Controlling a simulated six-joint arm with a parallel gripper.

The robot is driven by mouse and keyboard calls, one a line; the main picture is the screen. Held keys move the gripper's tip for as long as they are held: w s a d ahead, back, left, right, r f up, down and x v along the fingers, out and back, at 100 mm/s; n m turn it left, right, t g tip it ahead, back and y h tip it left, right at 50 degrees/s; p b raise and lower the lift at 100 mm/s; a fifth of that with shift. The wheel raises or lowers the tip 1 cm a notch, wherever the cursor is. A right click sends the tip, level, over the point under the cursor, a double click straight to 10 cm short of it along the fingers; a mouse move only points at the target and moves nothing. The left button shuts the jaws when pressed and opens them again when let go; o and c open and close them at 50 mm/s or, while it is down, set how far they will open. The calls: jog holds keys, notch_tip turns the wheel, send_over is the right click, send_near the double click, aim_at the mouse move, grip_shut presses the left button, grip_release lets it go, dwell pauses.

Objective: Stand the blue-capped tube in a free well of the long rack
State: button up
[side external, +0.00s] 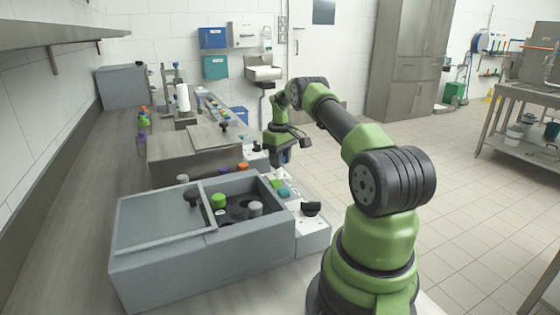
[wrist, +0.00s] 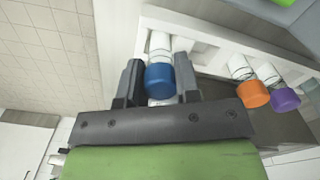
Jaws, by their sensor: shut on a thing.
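The blue-capped tube (wrist: 160,78) is between the two fingers of my gripper (wrist: 158,82) in the wrist view, with its pale body running up the picture from the cap. My gripper is shut on it. The white long rack (wrist: 215,42) lies behind and to the right of the tube; I cannot tell whether the tube's lower end is inside a well or above it. In the side view my gripper (side external: 281,157) is beyond the grey box, and the blue cap is not clearly visible there.
An orange-capped tube (wrist: 253,94) and a purple-capped tube (wrist: 284,100) stand side by side to the right of my gripper. A grey box (side external: 160,262) with an open compartment holding a green-capped item (side external: 218,200) stands in front in the side view.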

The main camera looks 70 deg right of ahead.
jog(key=shift+f, duration=0.2)
jog(key=o, duration=0.9)
jog(key=shift+f, duration=0.1)
